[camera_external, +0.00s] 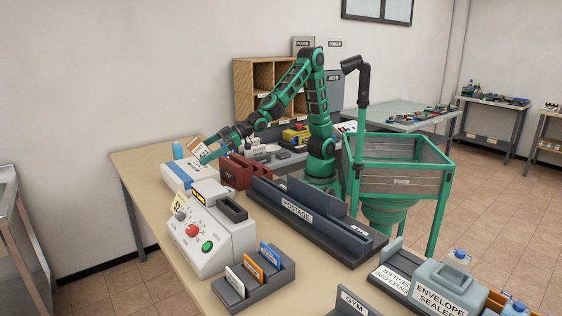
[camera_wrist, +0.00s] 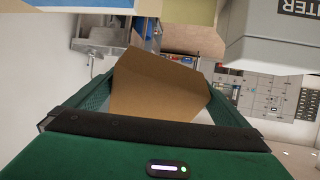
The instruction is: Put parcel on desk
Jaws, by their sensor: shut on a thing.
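A brown cardboard parcel (camera_wrist: 160,88) fills the middle of the wrist view, between the green fingers of my gripper (camera_wrist: 150,105). In the external view, a small part of the brown parcel (camera_external: 195,144) shows beside my gripper (camera_external: 207,156). My gripper is shut on the parcel, low over the far left end of the long desk (camera_external: 130,160), close to a blue and white box. I cannot tell whether the parcel touches the desk. Much of the parcel is hidden by my gripper in the external view.
A wooden pigeonhole shelf (camera_external: 243,92) stands behind. The desk's far left corner is bare.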

